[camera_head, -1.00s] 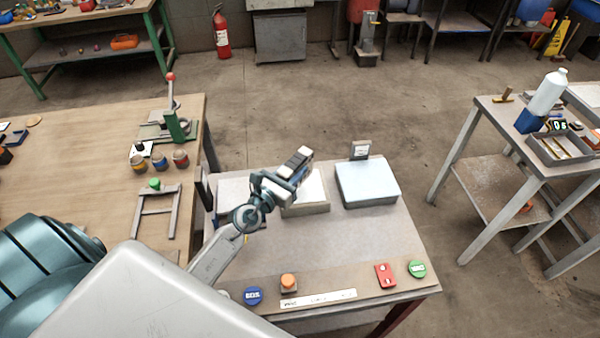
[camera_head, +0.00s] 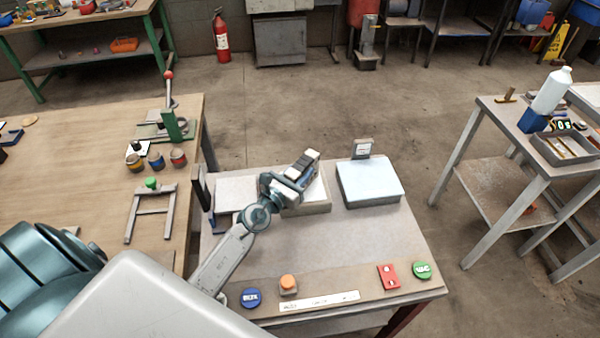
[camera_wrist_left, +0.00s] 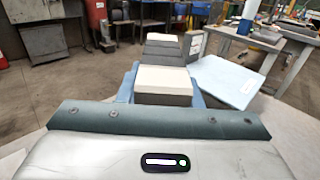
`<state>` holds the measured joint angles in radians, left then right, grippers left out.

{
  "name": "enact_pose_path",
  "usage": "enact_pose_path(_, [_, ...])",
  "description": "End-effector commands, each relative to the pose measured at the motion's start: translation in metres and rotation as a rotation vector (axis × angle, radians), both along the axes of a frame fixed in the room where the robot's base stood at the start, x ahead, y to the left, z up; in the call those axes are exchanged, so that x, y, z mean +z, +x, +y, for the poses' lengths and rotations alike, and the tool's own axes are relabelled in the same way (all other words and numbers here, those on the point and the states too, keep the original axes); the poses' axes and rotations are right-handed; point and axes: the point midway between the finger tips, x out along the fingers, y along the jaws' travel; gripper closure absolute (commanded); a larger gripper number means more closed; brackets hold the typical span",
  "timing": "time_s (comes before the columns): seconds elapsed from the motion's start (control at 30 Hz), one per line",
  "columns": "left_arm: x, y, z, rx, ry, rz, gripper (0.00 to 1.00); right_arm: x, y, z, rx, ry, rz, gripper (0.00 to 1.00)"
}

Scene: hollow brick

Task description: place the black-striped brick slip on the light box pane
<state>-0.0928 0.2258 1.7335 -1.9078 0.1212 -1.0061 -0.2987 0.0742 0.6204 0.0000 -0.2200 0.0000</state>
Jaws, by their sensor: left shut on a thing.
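My left gripper (camera_head: 300,170) is shut on a small block with dark and pale bands, which I take to be the black-striped brick slip (camera_head: 306,160). It is held above the pale blocks on the small table. In the left wrist view a cream-topped block (camera_wrist_left: 165,80) sits between the blue jaws, with grey and white parts beyond it. The light box pane (camera_head: 370,180) is the pale blue top of a low box, to the right of the gripper and apart from it. It also shows at right in the left wrist view (camera_wrist_left: 232,82). My right gripper is not in view.
Pale blocks (camera_head: 236,190) stand under and left of the gripper. A small upright card stand (camera_head: 362,148) is behind the light box. Blue (camera_head: 251,298), orange (camera_head: 288,283), red (camera_head: 388,276) and green (camera_head: 422,270) items line the front edge. The table middle is clear.

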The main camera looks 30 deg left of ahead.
Motion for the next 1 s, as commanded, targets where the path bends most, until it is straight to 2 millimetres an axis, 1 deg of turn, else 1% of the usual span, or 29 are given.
enact_pose_path(0.03, [-0.003, 0.0, 0.0, 0.0, 0.0, -0.001, 1.0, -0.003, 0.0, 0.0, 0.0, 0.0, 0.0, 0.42])
enact_pose_path(0.07, [-0.002, 0.0, 0.0, 0.0, 0.0, 0.0, 0.62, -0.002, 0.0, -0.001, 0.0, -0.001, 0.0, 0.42])
enact_pose_path(0.13, [-0.002, 0.0, 0.0, 0.0, 0.0, 0.0, 0.49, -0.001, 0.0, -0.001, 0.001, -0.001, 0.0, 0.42])
enact_pose_path(0.17, [-0.002, 0.0, 0.0, 0.0, 0.0, 0.0, 0.47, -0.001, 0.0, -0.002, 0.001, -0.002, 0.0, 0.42])
enact_pose_path(0.4, [-0.001, 0.0, 0.0, 0.0, 0.0, 0.0, 0.47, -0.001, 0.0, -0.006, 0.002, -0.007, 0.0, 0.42])
enact_pose_path(0.53, [0.005, 0.0, 0.0, 0.0, 0.0, 0.0, 0.47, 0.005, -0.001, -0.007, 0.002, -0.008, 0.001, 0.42])
enact_pose_path(0.57, [0.001, -0.004, 0.001, 0.0, 0.0, 0.002, 0.47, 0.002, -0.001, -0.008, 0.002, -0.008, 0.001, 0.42])
enact_pose_path(0.67, [0.0, -0.02, 0.003, -0.001, 0.001, 0.004, 0.47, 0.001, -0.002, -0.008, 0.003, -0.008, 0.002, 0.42])
enact_pose_path(0.9, [-0.001, -0.07, 0.01, -0.001, 0.001, 0.003, 0.47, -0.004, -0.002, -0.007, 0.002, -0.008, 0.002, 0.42])
enact_pose_path(1.0, [-0.001, -0.088, 0.012, -0.002, 0.002, 0.003, 0.47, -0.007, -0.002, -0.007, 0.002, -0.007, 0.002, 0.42])
